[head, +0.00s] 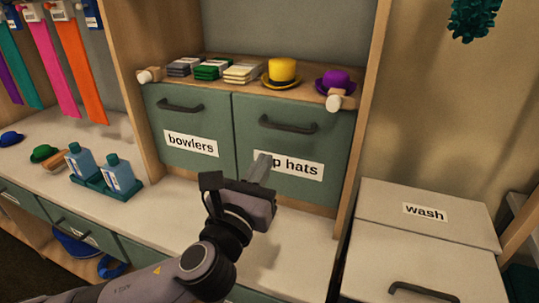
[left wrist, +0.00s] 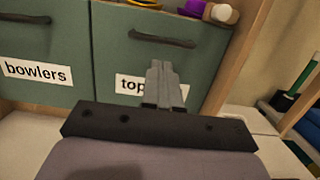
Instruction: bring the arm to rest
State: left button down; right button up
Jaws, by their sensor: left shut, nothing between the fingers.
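My left gripper (head: 259,168) is shut and empty. In the head view it stands in front of the green "top hats" door (head: 307,146) and hides the first letters of its label. In the left wrist view the closed fingers (left wrist: 166,80) point at that same door (left wrist: 190,70), over part of the label. I cannot tell whether the fingertips touch the door. My right gripper is in neither view.
The "bowlers" door (head: 187,115) is beside it. A yellow hat (head: 283,70) and a purple hat (head: 335,82) sit on the shelf above. Blue bottles (head: 118,174) stand left on the counter. A "wash" bin (head: 390,215) is at right. Counter space near the gripper is bare.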

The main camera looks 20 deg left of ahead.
pick_arm(q)
jog(key=s, duration=0.3)
jog(key=s+f, duration=0.1)
jog(key=s, duration=0.1)
jog(key=shift+s+a+b, duration=0.1)
jog(key=shift+s+b, duration=0.25)
jog(key=shift+s, duration=0.05)
jog(key=s+a+f+n+g+y, duration=0.1)
jog(key=s+a+f+n+g, duration=0.2)
jog(key=f+n, duration=0.5)
jog(key=s+a+f+n+g+y, duration=0.2)
jog(key=f+n+g, duration=0.35)
jog(key=n, duration=0.55)
jog(key=s+a+f+n+g+h, duration=0.25)
jog(key=s+f+n+g, duration=0.55)
jog(key=s+f+n, duration=0.65)
jog(key=w+d+f+t+h+p, duration=0.1)
jog(key=w+d+f+t+h, duration=0.1)
jog(key=w+f+t, duration=0.3)
jog(key=shift+w+d+t, duration=0.6)
jog(key=shift+w+t, duration=0.45)
jog(key=shift+w, duration=0.15)
jog(key=shift+n, duration=0.25)
